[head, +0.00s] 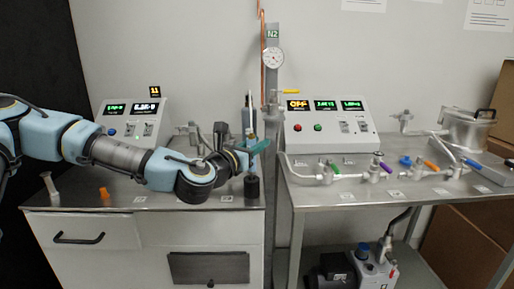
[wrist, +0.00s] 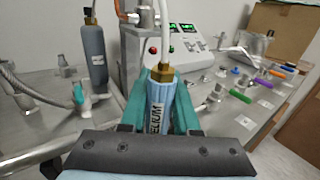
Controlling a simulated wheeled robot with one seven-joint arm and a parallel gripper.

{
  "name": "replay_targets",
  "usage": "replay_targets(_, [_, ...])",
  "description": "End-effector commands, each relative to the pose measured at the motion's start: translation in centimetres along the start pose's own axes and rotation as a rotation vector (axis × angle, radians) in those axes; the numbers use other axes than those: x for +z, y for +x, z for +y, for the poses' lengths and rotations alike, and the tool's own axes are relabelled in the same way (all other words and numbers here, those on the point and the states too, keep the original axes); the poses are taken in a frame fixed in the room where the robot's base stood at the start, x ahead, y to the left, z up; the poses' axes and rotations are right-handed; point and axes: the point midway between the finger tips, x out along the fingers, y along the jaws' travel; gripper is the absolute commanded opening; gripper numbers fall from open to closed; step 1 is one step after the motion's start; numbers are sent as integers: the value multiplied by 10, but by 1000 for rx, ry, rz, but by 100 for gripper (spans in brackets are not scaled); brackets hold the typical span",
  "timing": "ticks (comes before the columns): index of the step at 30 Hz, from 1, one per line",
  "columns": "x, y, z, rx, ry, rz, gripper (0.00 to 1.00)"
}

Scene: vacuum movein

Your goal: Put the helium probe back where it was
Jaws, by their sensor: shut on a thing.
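The helium probe (wrist: 158,104) is a light blue cylinder with a lettered label, a brass top and a pale hose rising from it. My gripper (wrist: 160,115) is shut on it, with one teal finger on each side. In the head view my gripper (head: 253,146) is over the right end of the left bench, and the probe is mostly hidden by the fingers. A dark cylindrical holder (head: 252,187) stands on the bench directly below the gripper. I cannot tell whether the probe's lower end is in it or above it.
A grey gas bottle (wrist: 95,58) and a valve with a teal handle (wrist: 80,95) stand left in the wrist view. The right bench (head: 350,197) carries a control box (head: 328,126) and a valve manifold (head: 375,172). A narrow gap separates the benches.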

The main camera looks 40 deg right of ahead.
Motion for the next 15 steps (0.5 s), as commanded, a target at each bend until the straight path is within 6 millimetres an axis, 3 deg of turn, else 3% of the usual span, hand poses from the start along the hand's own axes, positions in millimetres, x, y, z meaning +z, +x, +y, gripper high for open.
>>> replay_targets(3, [-10, 0, 0, -1, -1, 0, 0])
replay_targets(15, [-16, 0, 0, 0, 0, -1, 0])
